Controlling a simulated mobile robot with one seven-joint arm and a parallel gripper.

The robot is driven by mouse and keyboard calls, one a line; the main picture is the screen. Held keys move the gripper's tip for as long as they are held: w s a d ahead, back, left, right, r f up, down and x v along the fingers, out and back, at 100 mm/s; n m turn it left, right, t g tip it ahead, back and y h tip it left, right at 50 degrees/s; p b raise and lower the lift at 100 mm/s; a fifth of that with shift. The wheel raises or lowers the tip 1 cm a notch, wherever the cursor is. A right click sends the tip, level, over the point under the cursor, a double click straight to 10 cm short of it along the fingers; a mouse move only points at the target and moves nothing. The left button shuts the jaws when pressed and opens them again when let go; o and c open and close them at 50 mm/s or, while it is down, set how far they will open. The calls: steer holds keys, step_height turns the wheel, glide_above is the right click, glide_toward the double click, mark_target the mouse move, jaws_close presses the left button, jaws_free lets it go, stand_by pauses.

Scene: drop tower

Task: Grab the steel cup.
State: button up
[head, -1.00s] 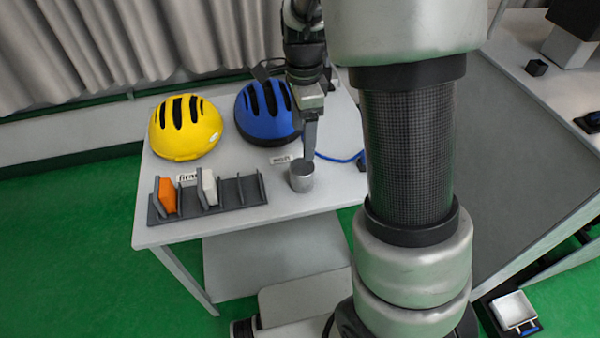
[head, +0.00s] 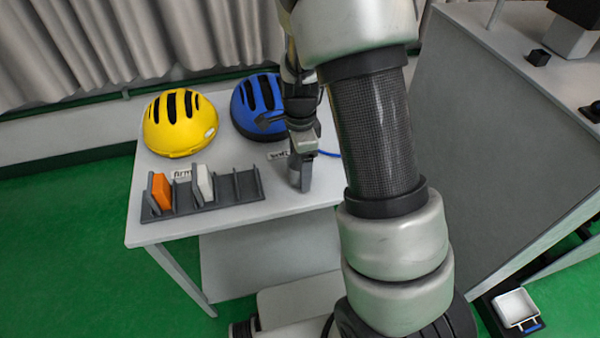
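The steel cup (head: 307,177) stands on the white table near its front edge, right of the dark rack. It is largely hidden behind a finger of my gripper (head: 300,168). My gripper points down at the cup, with its fingertips at the cup's height. Only one finger shows clearly, so I cannot tell whether the fingers are around the cup, touching it or apart.
A yellow helmet (head: 180,124) and a blue helmet (head: 248,112) lie at the back of the white table (head: 225,221). The dark rack (head: 222,194) at the front holds an orange block (head: 160,190) and a white block (head: 203,183). A large grey panel (head: 500,140) stands to the right.

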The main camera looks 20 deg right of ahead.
steer(key=c, duration=1.1)
